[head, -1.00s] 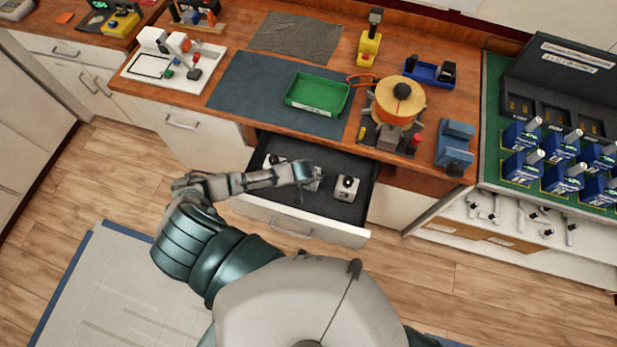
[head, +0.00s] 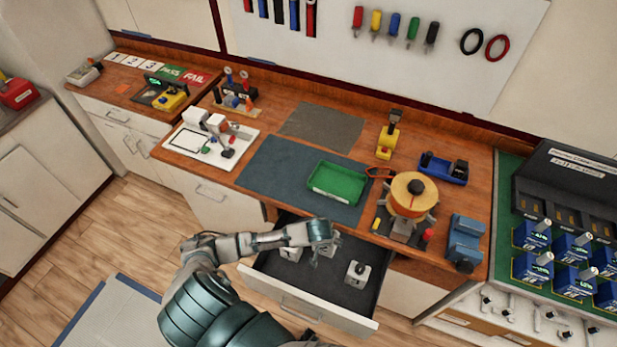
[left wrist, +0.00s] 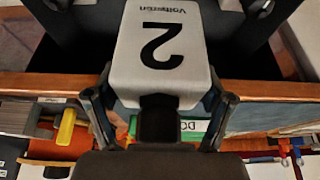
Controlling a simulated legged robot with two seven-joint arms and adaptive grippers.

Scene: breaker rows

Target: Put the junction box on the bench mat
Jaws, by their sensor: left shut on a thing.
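A pale box with a black "2" (left wrist: 160,45), which I take to be the junction box, sits between my left gripper's fingers in the left wrist view. My left gripper (left wrist: 158,102) is shut on it. In the head view, my left gripper (head: 322,252) is over the open drawer and partly hides the held box (head: 332,243). I cannot tell whether the box is clear of the drawer floor. The blue-grey bench mat (head: 262,168) lies on the bench behind the drawer. My right gripper is not in view.
Two similar boxes (head: 357,273) (head: 291,253) stand in the drawer (head: 330,288). A green tray (head: 337,183) covers the mat's right part; its left part is bare. A yellow spool on a stand (head: 412,195) is to the right, a white board with parts (head: 195,148) to the left.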

